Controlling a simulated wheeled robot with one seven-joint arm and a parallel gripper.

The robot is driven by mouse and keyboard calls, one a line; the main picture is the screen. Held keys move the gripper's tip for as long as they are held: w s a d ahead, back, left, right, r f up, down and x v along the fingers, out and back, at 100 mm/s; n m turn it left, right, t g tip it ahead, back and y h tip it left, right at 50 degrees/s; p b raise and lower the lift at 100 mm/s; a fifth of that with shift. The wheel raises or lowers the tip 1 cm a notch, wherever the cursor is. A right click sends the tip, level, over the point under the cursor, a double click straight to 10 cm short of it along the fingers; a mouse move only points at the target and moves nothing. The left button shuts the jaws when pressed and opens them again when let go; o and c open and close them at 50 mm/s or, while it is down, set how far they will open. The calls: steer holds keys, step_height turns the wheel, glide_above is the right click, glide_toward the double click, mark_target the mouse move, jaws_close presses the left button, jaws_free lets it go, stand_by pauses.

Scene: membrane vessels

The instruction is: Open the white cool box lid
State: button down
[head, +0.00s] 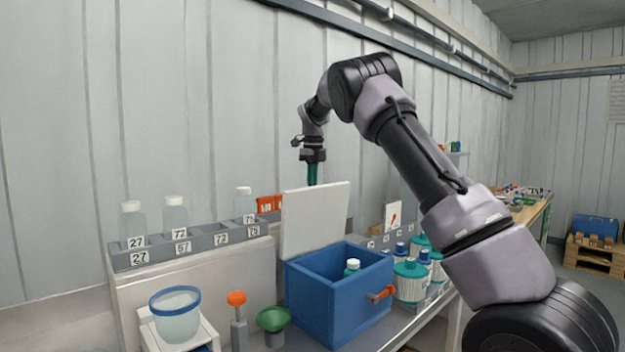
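The cool box (312,303) is a blue open-topped box on the bench, with an orange latch (382,294) on its right-hand front. Its white lid (315,220) stands up nearly vertical at the back left of the box, so the box is open. A bottle with a white cap (352,267) shows inside. My gripper (312,172) points down just above or behind the lid's top edge. A dark teal part at its end goes out of sight behind the lid. Its fingers are too small and hidden to tell open from shut, or whether they touch the lid.
A grey rack (190,250) with numbered slots holds several bottles at the left. A blue-rimmed tub (175,314), an orange-topped post (238,318) and a green funnel (273,320) stand left of the box. Several white-and-teal vessels (411,281) stand close on its right.

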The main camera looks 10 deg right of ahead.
step_height(320, 180, up, 10)
steer(key=s+d+r+n+t+y, duration=0.1)
steer(key=s+d+r+n, duration=0.3)
steer(key=s+d+n, duration=0.45)
steer(key=s+d+r+n+t+y, duration=0.25)
steer(key=s+d+r, duration=0.2)
steer(key=s, duration=0.65)
steer(key=s+f+n+t, duration=0.1)
steer(key=s+f+n, duration=0.2)
steer(key=s, duration=0.4)
steer(key=s+d+f+n+t+h, duration=0.1)
steer(key=s+f+n, duration=0.3)
steer(key=s+n, duration=0.2)
steer(key=s+f+n+t, duration=0.1)
steer(key=s+f+n, duration=0.3)
steer(key=s, duration=0.5)
steer(key=shift+s+d+f+n+h, duration=0.2)
steer(key=shift+s+f+n+h, duration=0.05)
steer(key=shift+n+h, duration=0.15)
